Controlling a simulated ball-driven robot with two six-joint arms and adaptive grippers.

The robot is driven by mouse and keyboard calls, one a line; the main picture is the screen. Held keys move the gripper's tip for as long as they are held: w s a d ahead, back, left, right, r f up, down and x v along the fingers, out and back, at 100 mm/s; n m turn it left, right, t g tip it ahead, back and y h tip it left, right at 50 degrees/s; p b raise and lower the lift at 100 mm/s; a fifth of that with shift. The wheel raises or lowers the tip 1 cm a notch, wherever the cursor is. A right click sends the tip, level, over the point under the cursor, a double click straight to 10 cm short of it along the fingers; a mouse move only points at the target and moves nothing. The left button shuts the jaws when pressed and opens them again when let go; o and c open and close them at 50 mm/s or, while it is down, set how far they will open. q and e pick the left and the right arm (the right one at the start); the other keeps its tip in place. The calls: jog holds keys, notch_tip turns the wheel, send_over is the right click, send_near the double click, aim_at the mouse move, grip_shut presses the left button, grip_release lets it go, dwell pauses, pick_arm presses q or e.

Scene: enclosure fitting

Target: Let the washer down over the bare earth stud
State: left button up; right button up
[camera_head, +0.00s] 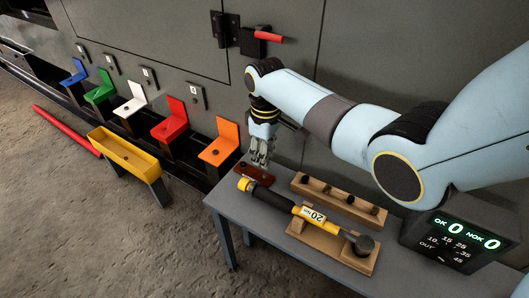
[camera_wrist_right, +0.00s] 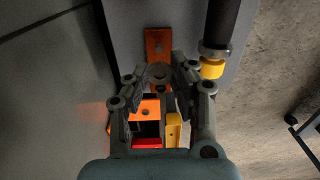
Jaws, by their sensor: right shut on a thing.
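My right gripper (camera_head: 262,158) points down just above the reddish-brown plate (camera_head: 252,173) at the table's back left corner. In the right wrist view its fingers (camera_wrist_right: 160,82) are shut on a small dark round washer (camera_wrist_right: 159,72). The reddish-brown plate (camera_wrist_right: 157,40) lies beyond the fingertips and carries a grey round spot, too small to identify. The orange bracket (camera_head: 221,142) has a dark stud or hole on its lower face; it also shows in the wrist view (camera_wrist_right: 147,108). Red (camera_head: 171,122), white (camera_head: 132,99), green (camera_head: 100,88) and blue (camera_head: 74,74) brackets continue leftward. I cannot tell which stud is bare.
A yellow-and-black torque wrench (camera_head: 300,211) lies across the table (camera_head: 231,212). A wooden rack (camera_head: 338,201) and a counter box (camera_head: 457,240) stand nearby. A yellow trough (camera_head: 125,152) stands before the brackets. A red bar (camera_head: 66,130) lies on the floor.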

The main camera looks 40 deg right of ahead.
aim_at(265, 175)
jog(key=shift+f+b, duration=0.5)
jog(key=shift+f, duration=0.2)
jog(key=shift+f+b, duration=0.8)
jog(key=shift+f, duration=1.1)
jog(key=shift+f, duration=0.55)
jog(key=o, duration=0.8)
